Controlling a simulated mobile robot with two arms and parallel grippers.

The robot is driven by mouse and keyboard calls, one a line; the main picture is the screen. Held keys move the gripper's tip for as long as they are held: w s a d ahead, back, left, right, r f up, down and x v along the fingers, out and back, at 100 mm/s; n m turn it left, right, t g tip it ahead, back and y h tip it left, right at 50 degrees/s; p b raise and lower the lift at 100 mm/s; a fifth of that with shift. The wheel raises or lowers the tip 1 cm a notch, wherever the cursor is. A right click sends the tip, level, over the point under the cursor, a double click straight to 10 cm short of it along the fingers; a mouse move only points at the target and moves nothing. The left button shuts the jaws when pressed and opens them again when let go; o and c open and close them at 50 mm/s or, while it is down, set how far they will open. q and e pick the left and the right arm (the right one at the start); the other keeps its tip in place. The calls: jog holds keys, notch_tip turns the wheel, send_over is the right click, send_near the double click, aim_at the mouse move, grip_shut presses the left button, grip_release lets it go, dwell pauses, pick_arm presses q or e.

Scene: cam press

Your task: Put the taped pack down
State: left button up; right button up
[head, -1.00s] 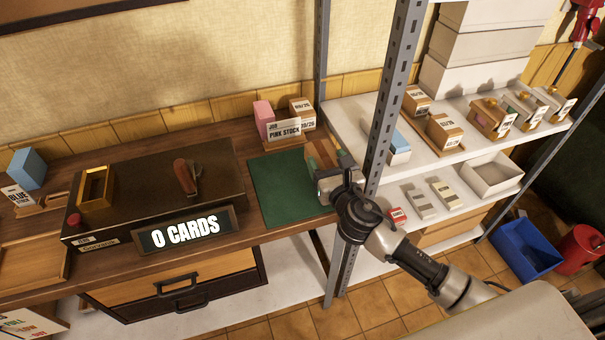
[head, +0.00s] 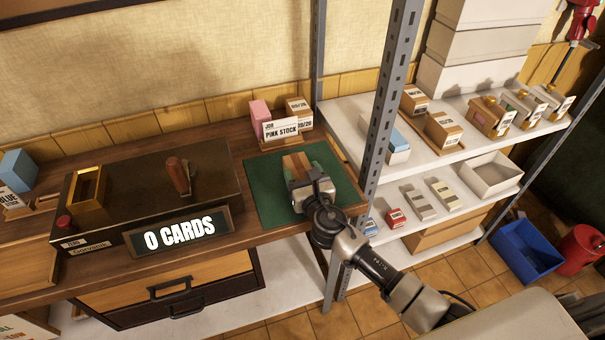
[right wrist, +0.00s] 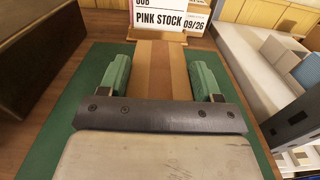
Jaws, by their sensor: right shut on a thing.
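The taped pack is a brown block with a darker tape band along its middle; it shows in the head view (head: 297,164) and in the right wrist view (right wrist: 160,70). My right gripper (head: 303,180) is shut on it, with the green finger pads (right wrist: 162,80) on either side of the pack. The pack is over the green mat (head: 262,190), near the mat's middle. I cannot tell whether it touches the mat. My left gripper is out of view.
The pink stock holder (head: 283,135) with its card stands just behind the mat. The dark press with the "0 CARDS" display (head: 180,231) is left of the mat. A grey shelf post (head: 385,110) rises to the right. The mat's left part is bare.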

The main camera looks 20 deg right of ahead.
jog(key=shift+s+f+b, duration=0.25)
jog(key=shift+f+b, duration=0.25)
jog(key=shift+f, duration=0.2)
jog(key=o, duration=1.1)
jog(key=shift+s+a+f, duration=0.1)
jog(key=shift+f, duration=0.1)
jog(key=shift+c, duration=0.2)
jog(key=shift+r+p, duration=0.3)
jog(key=s+r, duration=0.1)
jog(key=s, duration=1)
jog(key=shift+s+d, duration=0.25)
jog(key=shift+r, duration=0.1)
